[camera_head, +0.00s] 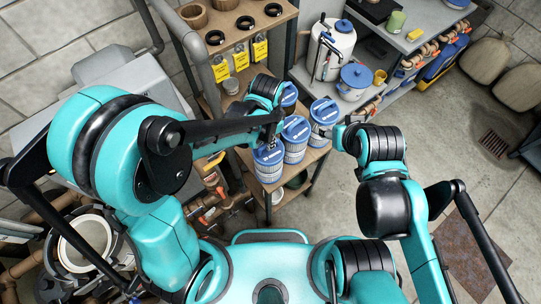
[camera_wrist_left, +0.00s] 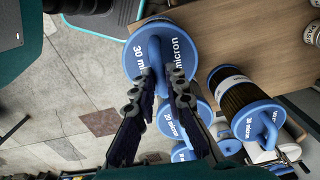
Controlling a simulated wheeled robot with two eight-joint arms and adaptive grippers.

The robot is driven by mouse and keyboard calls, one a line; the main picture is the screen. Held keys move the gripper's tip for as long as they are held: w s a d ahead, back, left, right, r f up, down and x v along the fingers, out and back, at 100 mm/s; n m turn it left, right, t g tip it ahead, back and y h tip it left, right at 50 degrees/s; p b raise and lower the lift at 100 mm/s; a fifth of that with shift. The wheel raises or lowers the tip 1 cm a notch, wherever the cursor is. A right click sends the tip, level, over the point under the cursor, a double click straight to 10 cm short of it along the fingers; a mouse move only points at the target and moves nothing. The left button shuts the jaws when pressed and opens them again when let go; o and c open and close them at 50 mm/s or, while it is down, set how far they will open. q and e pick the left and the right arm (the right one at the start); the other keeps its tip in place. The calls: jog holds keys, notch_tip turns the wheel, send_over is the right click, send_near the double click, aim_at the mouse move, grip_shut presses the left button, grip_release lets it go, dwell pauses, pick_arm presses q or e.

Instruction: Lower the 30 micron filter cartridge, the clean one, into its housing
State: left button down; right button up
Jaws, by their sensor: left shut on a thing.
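My left gripper (camera_head: 270,138) is shut on the handle of a blue-capped cartridge (camera_head: 268,165) with pale pleats at the front of the wooden shelf. In the left wrist view the fingers (camera_wrist_left: 163,82) close on that handle, and the cap (camera_wrist_left: 140,48) reads "30 micron". I cannot tell whether its base touches the shelf. A second "30 micron" cartridge (camera_wrist_left: 232,92) with dark, dirty pleats stands beside it. Other blue-capped cartridges (camera_head: 295,133) stand close behind. My right gripper (camera_head: 341,137) is beside the shelf; its fingers are unclear. A round open housing (camera_head: 62,252) with a white rim is at lower left.
Another cartridge (camera_head: 324,112) stands at the shelf's right side. Pipes and valves (camera_head: 212,208) lie between shelf and housing. A white canister (camera_head: 335,50) and blue pot (camera_head: 356,76) stand behind. The floor at right is mostly clear.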

pick_arm(q)
jog(key=shift+r+p, duration=1.8)
jog(key=shift+r, duration=0.75)
jog(key=shift+f, duration=0.1)
